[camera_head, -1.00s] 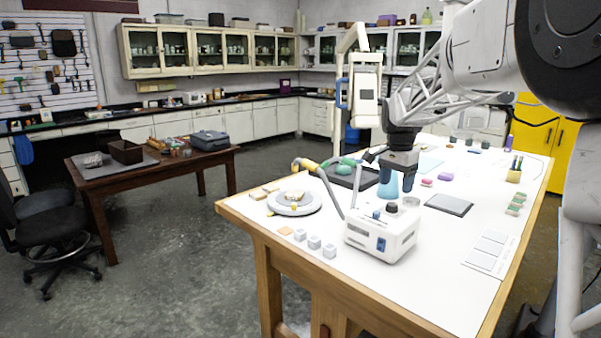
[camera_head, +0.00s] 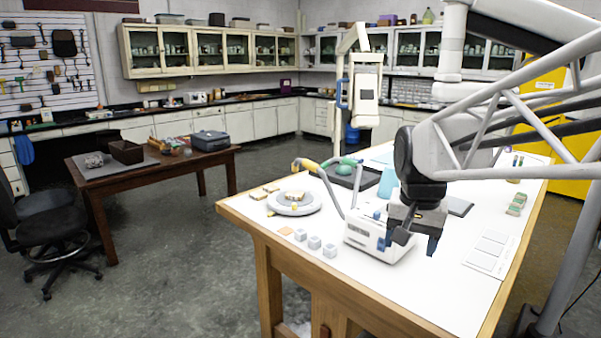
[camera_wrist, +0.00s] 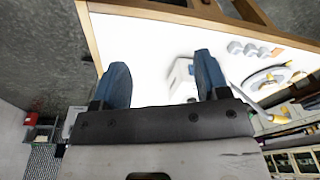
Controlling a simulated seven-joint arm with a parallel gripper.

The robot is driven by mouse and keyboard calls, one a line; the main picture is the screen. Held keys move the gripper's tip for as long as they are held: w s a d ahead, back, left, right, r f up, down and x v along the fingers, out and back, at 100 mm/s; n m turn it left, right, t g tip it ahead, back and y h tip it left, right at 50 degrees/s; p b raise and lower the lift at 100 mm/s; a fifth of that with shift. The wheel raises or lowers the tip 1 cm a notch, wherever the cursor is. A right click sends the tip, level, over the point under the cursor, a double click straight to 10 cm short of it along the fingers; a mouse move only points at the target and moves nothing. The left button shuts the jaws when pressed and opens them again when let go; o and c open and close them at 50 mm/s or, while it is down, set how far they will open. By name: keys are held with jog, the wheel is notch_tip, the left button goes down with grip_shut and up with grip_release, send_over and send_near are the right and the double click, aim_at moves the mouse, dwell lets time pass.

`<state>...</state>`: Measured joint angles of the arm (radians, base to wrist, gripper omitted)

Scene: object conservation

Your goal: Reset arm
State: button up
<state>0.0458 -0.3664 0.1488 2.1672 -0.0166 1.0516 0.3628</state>
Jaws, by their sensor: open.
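My gripper (camera_head: 415,240) is in the air in front of and partly over the white machine on the white-topped table, in the head view. Its two dark blue fingers point down, apart, with nothing between them. In the wrist view my gripper (camera_wrist: 163,85) shows both fingers spread over the bare white tabletop. The white machine (camera_head: 368,240) stands on the table (camera_head: 400,295), its right part hidden behind my gripper. My arm crosses the right of the head view and hides part of the table's far side.
A round grey turntable (camera_head: 294,203) bears a small piece. Several grey cubes (camera_head: 315,242) stand near the table's left edge. A pale card (camera_head: 490,248) lies at the right. A blue beaker (camera_head: 388,182) and a dark tray (camera_head: 352,176) stand behind. The near tabletop is clear.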

jog(key=s+a+f+n, duration=0.1)
jog(key=s+f, duration=0.3)
jog(key=s, duration=0.5)
jog(key=s+a+f+n+t, duration=0.1)
jog(key=s+f+n, duration=0.2)
jog(key=s, duration=0.6)
jog(key=shift+f, duration=0.5)
